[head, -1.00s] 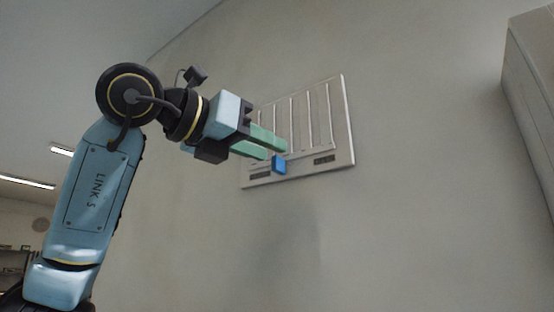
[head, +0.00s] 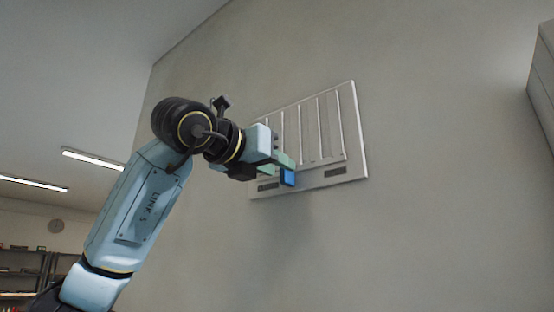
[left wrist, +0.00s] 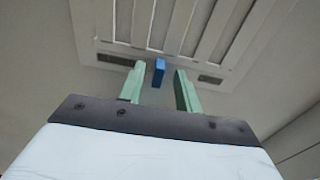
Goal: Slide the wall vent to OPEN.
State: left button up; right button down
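The wall vent (head: 357,140) is a pale slatted panel on the wall in the head view; it also shows at the top of the left wrist view (left wrist: 228,42). Its blue slider knob (head: 288,178) sticks out at the lower edge, between two dark label plates whose lettering is too small to read. My left gripper (head: 286,166) is at the knob in the head view. In the left wrist view its green fingers (left wrist: 158,85) are apart, with the blue knob (left wrist: 159,72) showing between and beyond their tips, with gaps on both sides. My right gripper is not in view.
A pale cabinet or box (head: 543,75) is at the right edge of the head view. The wall around the vent is bare.

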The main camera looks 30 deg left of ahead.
pick_arm(q)
jog(key=shift+w, duration=0.6)
grip_shut()
jog(key=shift+d, duration=0.1)
